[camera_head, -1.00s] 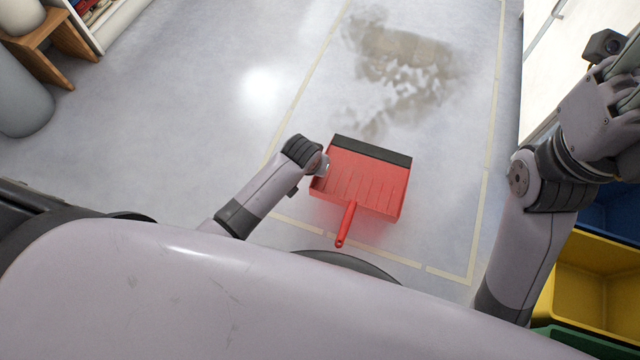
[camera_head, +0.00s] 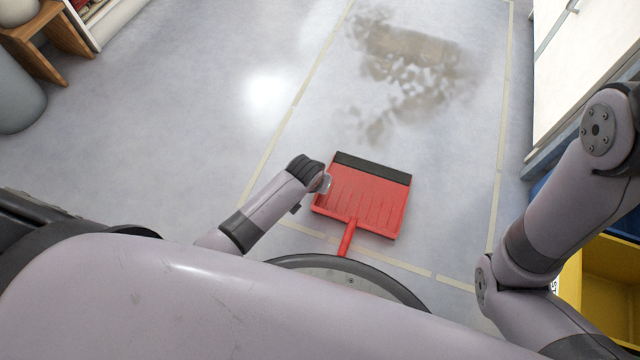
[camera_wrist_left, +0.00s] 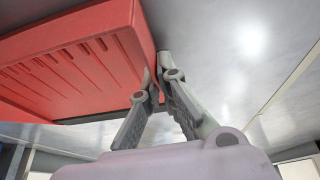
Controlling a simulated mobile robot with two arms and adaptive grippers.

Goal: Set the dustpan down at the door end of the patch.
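The red dustpan (camera_head: 362,198) with a black front lip is in front of me in the head view, handle towards me. My left gripper (camera_head: 325,183) is at its left side. In the left wrist view the fingers (camera_wrist_left: 160,82) are closed on the side wall of the dustpan (camera_wrist_left: 75,65), one on each side. I cannot tell whether the pan touches the floor. A grey-brown dirty patch (camera_head: 405,55) lies on the floor beyond the lip, inside a tape outline (camera_head: 272,145). Which end is the door end does not show. My right gripper is out of view.
A white cabinet or appliance (camera_head: 580,65) stands at the upper right. Yellow (camera_head: 610,270) and blue (camera_head: 628,226) bins are at the right, partly behind my right arm. A wooden stool (camera_head: 48,40) and grey cylinder (camera_head: 15,95) are at the upper left. The floor left of the tape is clear.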

